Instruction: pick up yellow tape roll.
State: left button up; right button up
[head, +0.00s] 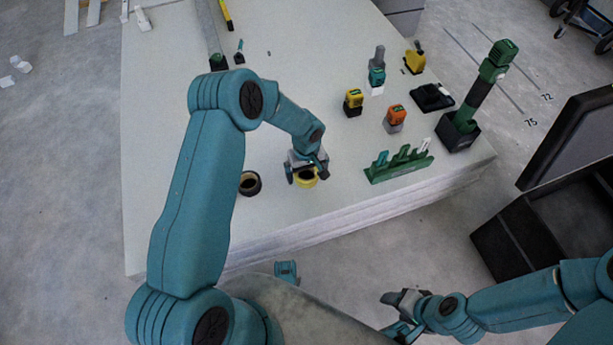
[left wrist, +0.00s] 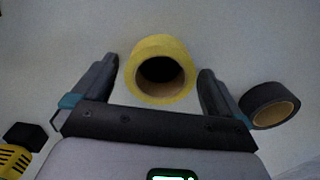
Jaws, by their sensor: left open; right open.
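The yellow tape roll (head: 308,181) lies on the white panel stack (head: 270,215) near its front edge, partly hidden by my left gripper (head: 307,175). In the left wrist view the yellow tape roll (left wrist: 161,52) sits between the two open fingers of my left gripper (left wrist: 160,78), with a gap on either side. Its dark hole faces the camera. Whether the fingers are down at its height I cannot tell. My right gripper (head: 392,312) is open and empty, low at the front right, off the stack.
A black tape roll (head: 250,183) lies just left of the yellow one in the head view; it also shows in the left wrist view (left wrist: 270,105). A green rack (head: 398,164) stands to the right. Drills and an orange-topped tool (head: 396,117) stand farther back. The stack's left part is clear.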

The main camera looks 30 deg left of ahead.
pick_arm(q)
jog(key=shift+r, duration=0.1)
jog(key=c, duration=1)
jog(key=shift+c, duration=0.2)
